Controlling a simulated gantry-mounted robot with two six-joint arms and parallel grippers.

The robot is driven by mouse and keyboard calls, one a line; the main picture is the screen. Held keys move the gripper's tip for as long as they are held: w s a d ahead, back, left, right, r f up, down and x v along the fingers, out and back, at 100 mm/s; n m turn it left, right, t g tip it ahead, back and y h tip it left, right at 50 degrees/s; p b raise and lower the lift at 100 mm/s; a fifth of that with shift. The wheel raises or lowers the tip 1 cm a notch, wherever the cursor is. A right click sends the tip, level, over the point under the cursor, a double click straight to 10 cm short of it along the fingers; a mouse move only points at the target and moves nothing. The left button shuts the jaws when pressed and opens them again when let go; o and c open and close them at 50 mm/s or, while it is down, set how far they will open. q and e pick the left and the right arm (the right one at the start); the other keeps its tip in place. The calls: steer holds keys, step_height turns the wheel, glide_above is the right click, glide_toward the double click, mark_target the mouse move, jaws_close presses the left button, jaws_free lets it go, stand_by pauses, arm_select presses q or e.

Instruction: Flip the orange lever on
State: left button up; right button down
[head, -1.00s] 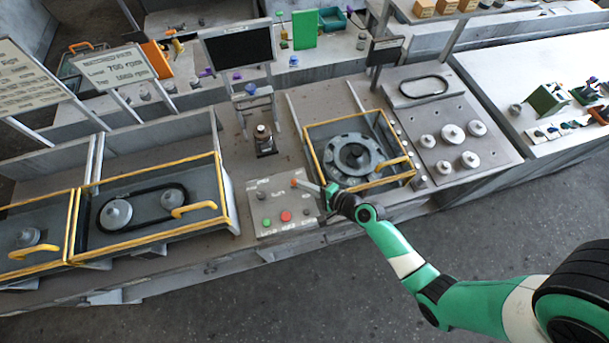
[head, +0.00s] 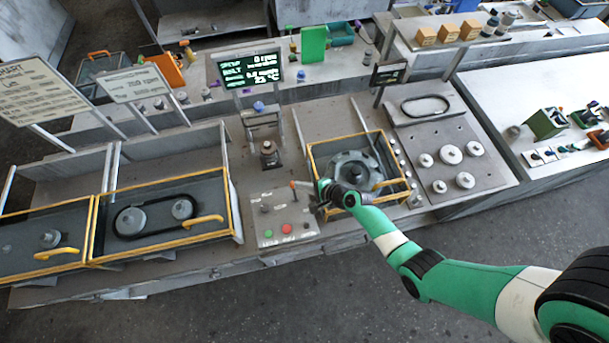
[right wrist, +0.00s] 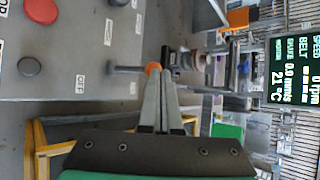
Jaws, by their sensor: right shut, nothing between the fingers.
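The lever has an orange tip (head: 293,185) and a grey stem, and stands up from the grey control panel (head: 268,212) in the head view. In the right wrist view its orange tip (right wrist: 152,68) is right at the ends of my fingers; I cannot tell whether they touch. An OFF label (right wrist: 80,84) is on the panel near the lever's base. My right gripper (head: 317,198) is just right of the lever in the head view. Its fingers (right wrist: 161,76) are shut and empty in the right wrist view. My left gripper is not in view.
The panel also has a red button (head: 286,228) and a green button (head: 269,233). A lit display screen (head: 250,68) stands behind. A yellow-edged housing (head: 357,167) is right of the panel, partly behind my right arm. Another yellow-edged bay (head: 160,239) lies left.

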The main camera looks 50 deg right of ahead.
steer(key=shift+r+p, duration=0.4)
steer(key=shift+r, duration=0.15)
steer(key=s+d+r+p, duration=0.4)
steer(key=s+r, duration=0.3)
steer(key=r, duration=0.4)
steer(key=shift+s+r+p, duration=0.15)
steer(key=shift+p, duration=0.7)
